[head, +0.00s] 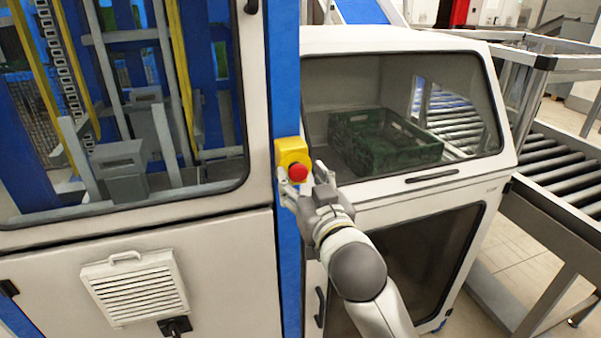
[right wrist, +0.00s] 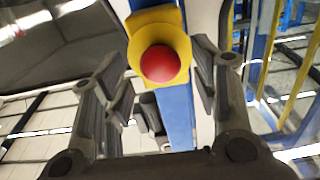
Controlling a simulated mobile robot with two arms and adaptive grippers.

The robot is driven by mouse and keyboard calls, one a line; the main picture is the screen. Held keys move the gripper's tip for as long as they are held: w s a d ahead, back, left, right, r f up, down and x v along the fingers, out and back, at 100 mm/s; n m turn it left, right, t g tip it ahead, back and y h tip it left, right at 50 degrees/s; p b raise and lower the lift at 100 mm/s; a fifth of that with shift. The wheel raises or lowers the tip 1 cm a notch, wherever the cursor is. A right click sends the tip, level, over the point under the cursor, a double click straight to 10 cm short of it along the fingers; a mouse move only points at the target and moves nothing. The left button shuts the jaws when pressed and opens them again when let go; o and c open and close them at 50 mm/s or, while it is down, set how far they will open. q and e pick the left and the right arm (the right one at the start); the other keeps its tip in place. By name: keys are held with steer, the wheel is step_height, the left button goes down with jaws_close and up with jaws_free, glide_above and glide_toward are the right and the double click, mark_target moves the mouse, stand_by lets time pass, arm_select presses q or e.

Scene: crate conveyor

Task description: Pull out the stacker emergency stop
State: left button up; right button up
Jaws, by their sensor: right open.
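The emergency stop is a red mushroom button (head: 298,172) on a yellow housing (head: 291,152), fixed to the blue post of the stacker cabinet. My right gripper (head: 307,178) is in front of it, with its fingers spread on either side of the button. In the right wrist view the red button (right wrist: 160,63) and yellow housing (right wrist: 157,22) show between the two open fingers, beyond the fingertips or near their level; I cannot tell the exact depth. No contact with the button is visible. My left gripper is not in the head view.
The stacker cabinet with a window stands left, with a white vent (head: 135,288) below. To the right is a white housing (head: 400,42) with a green crate (head: 405,150) behind its window. A roller conveyor (head: 560,170) runs at the far right.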

steer(key=shift+x, duration=0.8)
jaws_close()
